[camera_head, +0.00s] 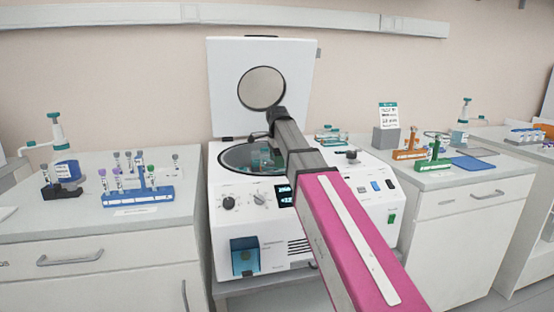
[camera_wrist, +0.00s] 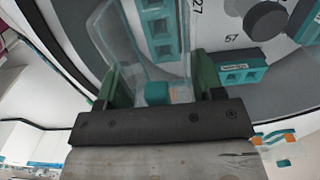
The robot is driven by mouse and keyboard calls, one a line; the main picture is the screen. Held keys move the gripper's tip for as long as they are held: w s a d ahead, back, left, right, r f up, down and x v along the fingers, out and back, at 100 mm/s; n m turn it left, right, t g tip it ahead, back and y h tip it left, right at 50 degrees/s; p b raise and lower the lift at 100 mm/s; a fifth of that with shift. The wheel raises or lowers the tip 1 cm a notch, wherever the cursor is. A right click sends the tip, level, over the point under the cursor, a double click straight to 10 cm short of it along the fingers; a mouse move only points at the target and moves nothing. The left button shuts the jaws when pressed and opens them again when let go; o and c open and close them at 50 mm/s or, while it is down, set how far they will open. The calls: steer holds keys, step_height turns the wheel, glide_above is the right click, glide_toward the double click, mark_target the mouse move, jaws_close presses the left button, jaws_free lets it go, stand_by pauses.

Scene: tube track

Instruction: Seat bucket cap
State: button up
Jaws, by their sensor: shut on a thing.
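The bucket cap (camera_wrist: 157,93) is a clear cover with a teal grip, seen in the wrist view. My gripper (camera_wrist: 158,76) is shut on it, with green fingers on both sides. Through and beyond the clear cover shows a teal bucket (camera_wrist: 160,28) with square openings in the rotor. I cannot tell whether the cap touches it. In the head view, the centrifuge (camera_head: 262,225) stands with its lid (camera_head: 230,85) raised, and my arm reaches over its bowl. My gripper is mostly hidden there by the arm.
Another teal bucket (camera_wrist: 243,72) and the dark rotor knob (camera_wrist: 265,20) are close to the right. A second clear and teal cap (camera_head: 331,134) lies on the centrifuge top. A blue tube rack (camera_head: 138,198) stands on the left counter; green and orange racks (camera_head: 433,163) stand on the right.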

mark_target(277, 170)
steer(key=shift+f, duration=0.35)
steer(key=shift+f, duration=1.1)
steer(key=shift+f, duration=0.25)
steer(key=shift+f, duration=0.7)
steer(key=shift+f, duration=0.55)
stand_by(0.5)
steer(key=o, duration=1)
